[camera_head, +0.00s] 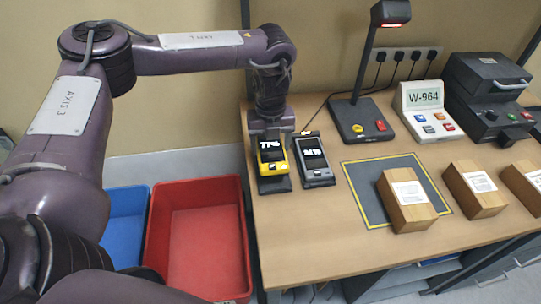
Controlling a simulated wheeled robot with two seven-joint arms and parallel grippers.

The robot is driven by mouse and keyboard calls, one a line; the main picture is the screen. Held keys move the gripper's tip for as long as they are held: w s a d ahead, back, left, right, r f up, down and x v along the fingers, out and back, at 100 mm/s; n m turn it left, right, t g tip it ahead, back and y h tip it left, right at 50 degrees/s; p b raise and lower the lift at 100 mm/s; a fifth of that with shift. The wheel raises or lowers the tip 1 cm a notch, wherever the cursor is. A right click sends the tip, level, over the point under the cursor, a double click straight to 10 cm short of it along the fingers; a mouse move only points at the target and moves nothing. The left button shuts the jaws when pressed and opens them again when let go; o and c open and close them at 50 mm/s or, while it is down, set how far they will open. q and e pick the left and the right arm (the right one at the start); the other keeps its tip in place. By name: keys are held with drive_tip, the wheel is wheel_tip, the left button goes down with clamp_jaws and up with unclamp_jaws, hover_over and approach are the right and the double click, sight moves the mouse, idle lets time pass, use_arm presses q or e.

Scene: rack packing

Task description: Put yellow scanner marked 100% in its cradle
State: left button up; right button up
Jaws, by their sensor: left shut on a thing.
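The yellow scanner (286,164) is at the left end of the table, with white characters on its dark screen that I cannot read surely. My left gripper (270,132) comes down from above and is shut on its far end. A dark cradle (275,186) shows under the scanner's near end. The scanner is at this cradle, tilted with its screen facing up; I cannot tell whether it is fully seated or just above. The gripper hides the scanner's far end. My right gripper is not in view.
A grey scanner (312,158) stands close to the right in a dark cradle. A lamp (362,118), a W-964 display (424,96) and a dark machine (490,100) stand behind. Red (200,240) and blue (125,225) bins are left.

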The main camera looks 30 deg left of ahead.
sight(271, 148)
use_arm(q)
wheel_tip(271, 148, down, 4)
drive_tip(key=shift+p, duration=0.4)
drive_tip(key=shift+f, duration=0.45)
drive_tip(key=o, duration=1.2)
drive_tip(key=shift+f, duration=0.15)
drive_tip(key=shift+c, duration=0.2)
